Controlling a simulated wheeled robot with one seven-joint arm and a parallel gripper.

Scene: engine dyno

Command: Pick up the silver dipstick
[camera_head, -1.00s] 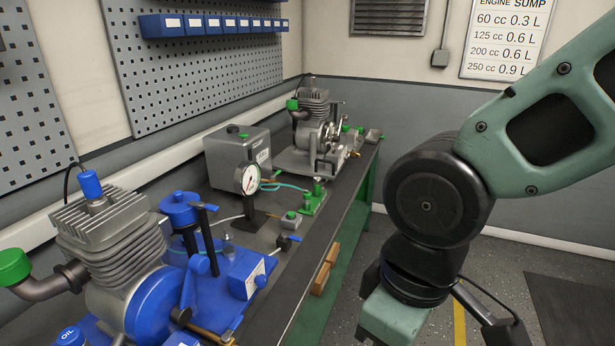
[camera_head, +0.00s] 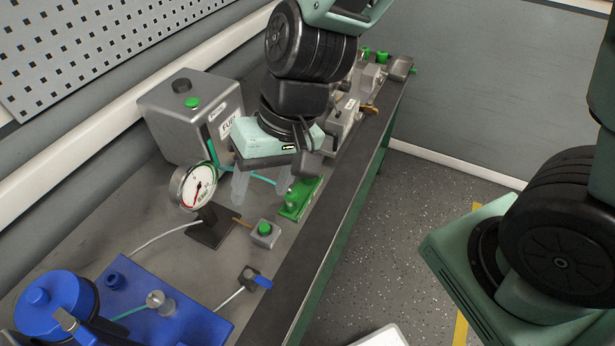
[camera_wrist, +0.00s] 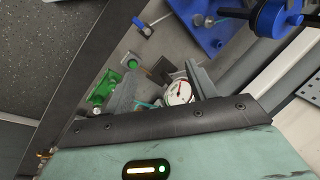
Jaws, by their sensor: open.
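I cannot make out a clear silver dipstick in either view. A silver round-headed piece (camera_head: 157,300) stands on the blue block (camera_head: 190,322) at the lower left; it also shows in the wrist view (camera_wrist: 209,21), and I cannot tell whether it is the dipstick. My gripper (camera_head: 262,192) is open and empty, pointing down above the bench between the dial gauge (camera_head: 194,187) and the green bracket (camera_head: 299,198). In the wrist view my fingers (camera_wrist: 160,88) are spread, with the gauge (camera_wrist: 179,92) near one of them. My arm hides part of the far engine area.
A grey fuel tank (camera_head: 192,115) stands behind the gauge. A grey button box (camera_head: 265,233) and a blue-handled valve (camera_head: 256,278) sit near the bench's front edge. A blue canister (camera_head: 55,303) is at lower left. Open floor (camera_head: 400,230) lies right of the bench.

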